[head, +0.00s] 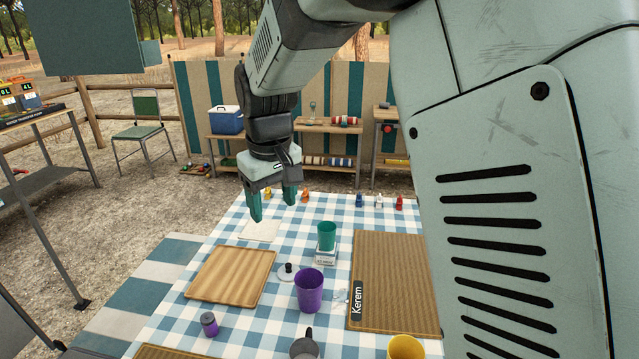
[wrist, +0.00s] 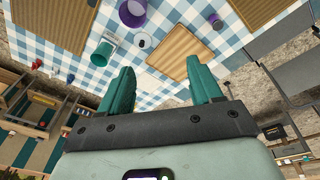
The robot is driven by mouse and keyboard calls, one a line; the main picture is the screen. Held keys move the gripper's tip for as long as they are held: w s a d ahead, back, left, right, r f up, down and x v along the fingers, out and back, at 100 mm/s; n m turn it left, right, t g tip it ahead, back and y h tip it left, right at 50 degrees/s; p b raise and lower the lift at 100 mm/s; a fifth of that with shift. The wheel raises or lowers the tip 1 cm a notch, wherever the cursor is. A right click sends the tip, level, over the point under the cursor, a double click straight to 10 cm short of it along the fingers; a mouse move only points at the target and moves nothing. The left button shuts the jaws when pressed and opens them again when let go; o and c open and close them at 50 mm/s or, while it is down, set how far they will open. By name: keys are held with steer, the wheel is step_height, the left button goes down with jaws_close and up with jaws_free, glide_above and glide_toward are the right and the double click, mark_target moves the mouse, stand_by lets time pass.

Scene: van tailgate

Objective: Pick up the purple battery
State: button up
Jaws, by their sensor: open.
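The purple battery looks to be the small dark purple cylinder with a grey top (head: 209,323), upright on the checked tablecloth near the front left. It also shows at the top of the wrist view (wrist: 215,20). My gripper (head: 272,203) hangs above the far left part of the table, fingers pointing down. It is well behind and above the battery. In the wrist view my gripper (wrist: 162,75) has its teal fingers apart with nothing between them.
A teal cup (head: 326,236), a board labelled Kerem (head: 394,285), a grey pot (head: 304,346) and a yellow cup (head: 405,347) occupy the rest.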

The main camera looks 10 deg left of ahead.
steer(key=a+f+n+g, duration=0.1)
steer(key=a+f+n, duration=0.1)
steer(key=a+f, duration=0.7)
steer(key=n, duration=0.3)
glide_above(206, 316)
steer(key=shift+g+h, duration=0.4)
steer(key=f, duration=1.3)
steer(key=shift+w+a, duration=0.15)
steer(key=shift+a, duration=0.1)
step_height(206, 316, down, 5)
steer(key=shift+r, duration=0.1)
steer(key=shift+d+f, duration=0.2)
steer(key=shift+f, duration=2.75)
jaws_close()
steer(key=shift+r, duration=0.1)
